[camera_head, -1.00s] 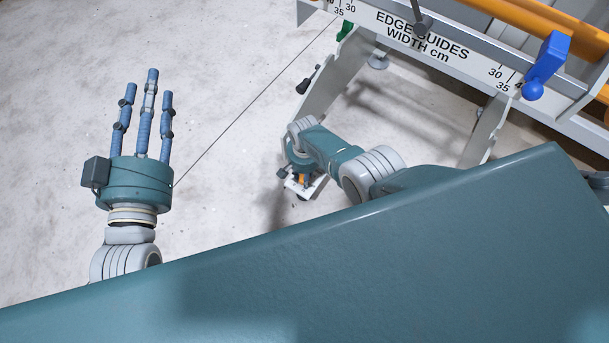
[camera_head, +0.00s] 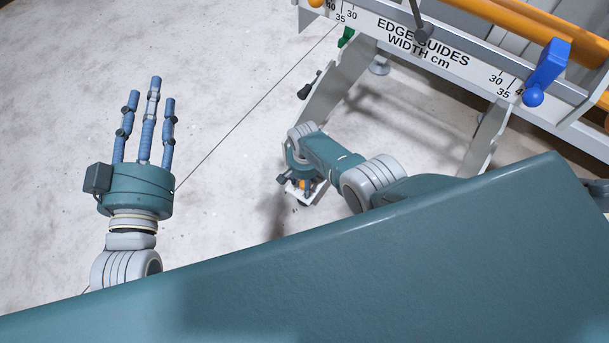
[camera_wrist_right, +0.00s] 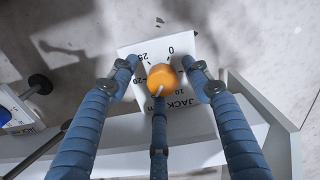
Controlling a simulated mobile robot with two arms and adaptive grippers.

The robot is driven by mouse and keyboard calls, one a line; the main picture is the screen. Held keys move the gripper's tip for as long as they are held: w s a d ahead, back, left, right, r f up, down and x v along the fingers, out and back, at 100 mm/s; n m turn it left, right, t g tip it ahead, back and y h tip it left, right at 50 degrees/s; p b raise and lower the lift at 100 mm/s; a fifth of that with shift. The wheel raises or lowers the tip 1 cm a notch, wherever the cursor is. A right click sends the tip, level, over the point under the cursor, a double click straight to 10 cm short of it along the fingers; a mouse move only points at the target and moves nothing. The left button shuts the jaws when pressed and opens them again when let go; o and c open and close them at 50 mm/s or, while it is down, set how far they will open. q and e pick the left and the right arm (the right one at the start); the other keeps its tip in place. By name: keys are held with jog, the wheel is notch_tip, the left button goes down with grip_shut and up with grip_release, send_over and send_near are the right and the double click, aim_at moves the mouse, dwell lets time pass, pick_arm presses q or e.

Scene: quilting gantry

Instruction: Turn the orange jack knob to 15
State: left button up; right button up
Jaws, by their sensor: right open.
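The orange jack knob (camera_wrist_right: 163,77) sits on a white scale plate (camera_wrist_right: 185,45) in the right wrist view. The numbers 25, 0, 20 and 10 and the word JACK show around it, and a pale pointer runs down from the knob. My right gripper (camera_wrist_right: 160,72) is open, its three blue fingers around the knob; whether they touch it I cannot tell. In the head view the orange knob (camera_head: 303,184) shows small below my right wrist, with the right fingers mostly hidden. My left gripper (camera_head: 147,108) is open and empty over the floor, fingers pointing up the picture.
The gantry's edge guide scale (camera_head: 420,40) runs along the top right, with a blue clamp (camera_head: 546,70) and a green clamp (camera_head: 346,37). A black-handled lever (camera_head: 308,88) sticks out near a grey leg. The floor around my left gripper is clear.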

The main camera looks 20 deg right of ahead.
jog(key=shift+w+r, duration=0.1)
jog(key=shift+r, duration=0.45)
notch_tip(320, 180, up, 10)
jog(key=shift+s+r, duration=0.25)
